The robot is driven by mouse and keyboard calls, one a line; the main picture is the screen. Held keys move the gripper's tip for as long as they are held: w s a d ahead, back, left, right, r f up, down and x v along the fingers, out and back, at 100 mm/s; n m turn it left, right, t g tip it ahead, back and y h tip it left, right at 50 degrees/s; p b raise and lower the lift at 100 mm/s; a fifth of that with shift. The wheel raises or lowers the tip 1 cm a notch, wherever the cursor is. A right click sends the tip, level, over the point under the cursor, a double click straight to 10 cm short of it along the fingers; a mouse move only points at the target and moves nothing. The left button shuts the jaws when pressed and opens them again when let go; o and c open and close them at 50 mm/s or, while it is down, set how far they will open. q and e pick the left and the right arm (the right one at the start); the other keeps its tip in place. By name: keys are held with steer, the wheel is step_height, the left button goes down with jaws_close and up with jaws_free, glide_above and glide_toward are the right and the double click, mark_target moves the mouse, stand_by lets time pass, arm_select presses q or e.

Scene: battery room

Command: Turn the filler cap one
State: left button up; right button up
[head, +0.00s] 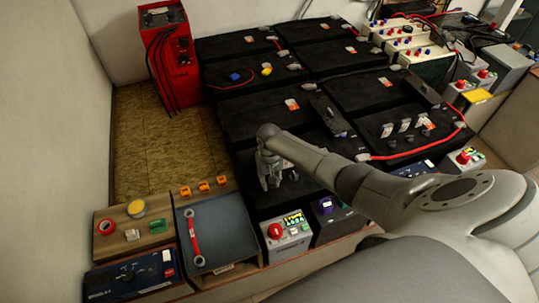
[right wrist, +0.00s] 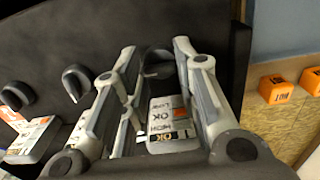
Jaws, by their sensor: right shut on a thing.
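My right gripper (head: 270,183) reaches down over the front black battery in the head view. In the right wrist view the gripper (right wrist: 156,52) has its fingers on either side of a dark filler cap (right wrist: 157,62), and it is shut on that cap. The cap is partly hidden by the fingers. Two more black caps with raised grips, one nearer (right wrist: 76,82) and one farther left (right wrist: 16,95), stand on the same battery top. My left gripper is not in view.
A white label block marked OK (right wrist: 168,112) lies just below the held cap in the wrist view. Orange blocks (head: 204,186) stand left of the battery. A blue-grey tray (head: 228,222) holds a red-handled wrench (head: 194,237). A red charger (head: 170,55) stands at back left.

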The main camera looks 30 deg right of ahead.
steer(key=shift+w+r, duration=0.1)
steer(key=shift+c, duration=0.2)
steer(key=o, duration=0.7)
steer(key=shift+o, duration=0.4)
step_height(320, 180, up, 12)
